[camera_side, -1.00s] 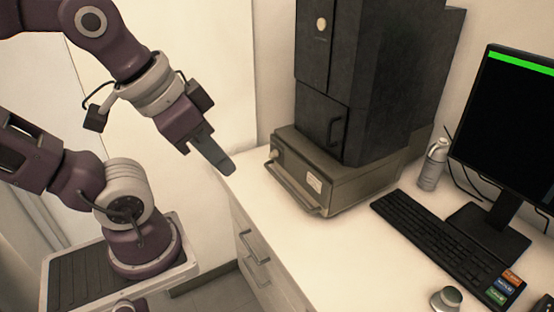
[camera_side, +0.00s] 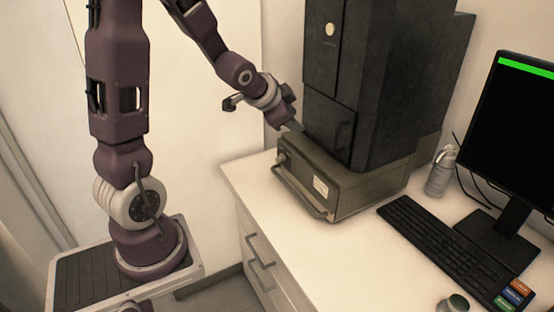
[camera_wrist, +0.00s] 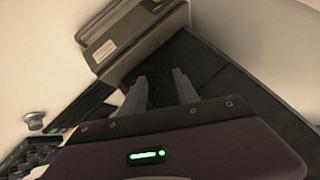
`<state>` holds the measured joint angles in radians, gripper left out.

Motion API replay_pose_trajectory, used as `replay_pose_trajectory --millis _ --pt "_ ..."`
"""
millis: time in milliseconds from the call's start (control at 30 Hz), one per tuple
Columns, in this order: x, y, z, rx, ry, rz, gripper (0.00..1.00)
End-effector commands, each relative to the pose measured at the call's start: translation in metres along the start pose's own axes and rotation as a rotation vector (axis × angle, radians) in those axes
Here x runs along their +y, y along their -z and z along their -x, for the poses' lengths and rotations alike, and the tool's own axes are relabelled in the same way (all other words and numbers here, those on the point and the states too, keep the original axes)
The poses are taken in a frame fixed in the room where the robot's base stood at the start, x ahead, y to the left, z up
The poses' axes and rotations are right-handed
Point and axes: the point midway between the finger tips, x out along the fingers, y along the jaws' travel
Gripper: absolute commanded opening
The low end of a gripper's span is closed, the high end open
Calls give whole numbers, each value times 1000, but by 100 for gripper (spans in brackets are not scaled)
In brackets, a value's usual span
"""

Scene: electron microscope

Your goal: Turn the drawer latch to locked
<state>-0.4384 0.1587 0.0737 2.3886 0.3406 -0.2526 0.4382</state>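The drawer unit (camera_side: 345,188) is a grey-olive box under the dark microscope cabinet, with a bar handle (camera_side: 300,192) and a white label on its front. A small round latch knob (camera_side: 282,157) sits at the left end of that front; its setting is too small to tell. My gripper (camera_side: 298,127) is above and slightly right of the latch, close to the cabinet and apart from the latch. In the wrist view my gripper's two fingers (camera_wrist: 160,90) stand apart with nothing between them. The drawer unit (camera_wrist: 140,28) shows beyond them; I cannot make out the latch there.
The dark microscope cabinet (camera_side: 385,90) rises right beside my gripper. A keyboard (camera_side: 440,245), a monitor (camera_side: 520,130), a spray bottle (camera_side: 440,172) and a round knob (camera_side: 453,305) are on the right. The white desktop (camera_side: 255,180) left of the drawer unit is clear.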

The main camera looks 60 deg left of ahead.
Motion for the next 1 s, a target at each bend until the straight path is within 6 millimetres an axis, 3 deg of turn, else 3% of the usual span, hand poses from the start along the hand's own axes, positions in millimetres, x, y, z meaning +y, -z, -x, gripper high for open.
replay_pose_trajectory --millis 33,100,200,300,433,533,633,1000 --pt "-11 -19 -35 10 12 -42 36" --pt "-22 -44 -77 68 37 -114 36" --pt "-26 -88 -122 166 70 -183 36" --pt "-18 -129 -144 268 118 -204 36" --pt "-8 -166 -147 362 192 -190 36" --pt "-4 -178 -144 398 229 -177 36" --pt "-6 -177 -149 411 243 -178 36" --pt "-18 -151 -202 411 242 -176 36"
